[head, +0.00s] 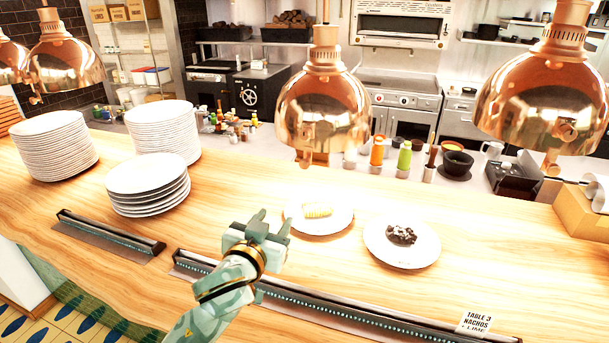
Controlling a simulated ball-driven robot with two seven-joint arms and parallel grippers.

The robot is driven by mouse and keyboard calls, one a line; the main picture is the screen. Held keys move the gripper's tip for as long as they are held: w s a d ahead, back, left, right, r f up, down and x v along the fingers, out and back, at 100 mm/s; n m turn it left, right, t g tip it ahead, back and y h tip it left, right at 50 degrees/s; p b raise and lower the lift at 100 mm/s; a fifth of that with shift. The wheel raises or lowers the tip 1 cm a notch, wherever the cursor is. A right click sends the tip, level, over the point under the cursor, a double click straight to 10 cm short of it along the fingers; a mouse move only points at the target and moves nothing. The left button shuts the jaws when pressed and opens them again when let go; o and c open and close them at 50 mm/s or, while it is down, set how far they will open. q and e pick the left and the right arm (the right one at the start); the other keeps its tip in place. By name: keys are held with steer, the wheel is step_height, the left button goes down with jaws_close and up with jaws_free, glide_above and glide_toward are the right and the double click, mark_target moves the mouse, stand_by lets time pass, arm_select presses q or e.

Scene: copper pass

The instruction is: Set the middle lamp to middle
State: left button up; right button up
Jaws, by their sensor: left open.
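Several copper lamps hang over the wooden counter. The lamp nearest the middle of the head view (323,108) is a shiny dome with a small knob below its rim. It hangs above the counter, behind two plates of food. Another lamp (550,92) hangs to the right, and one (66,65) to the left with a further one partly cut off at the edge. My left gripper (272,222) is open and empty above the counter, below and to the left of the middle lamp, not touching it. My right gripper is out of view.
On the counter (400,295) stand stacks of white plates (162,128) at left, a plate with yellow food (318,219) and a plate with dark food (401,246). Dark ticket rails (350,305) run along the front. Bottles (404,160) stand behind the counter.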

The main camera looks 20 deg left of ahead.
arm_select(q)
steer(key=t, duration=0.1)
glide_toward(304, 165)
steer(key=shift+n+h, duration=0.4)
steer(key=w, duration=0.7)
steer(key=w+a+b, duration=0.1)
steer(key=w, duration=0.2)
steer(key=shift+w+f, duration=0.1)
steer(key=shift+w, duration=0.2)
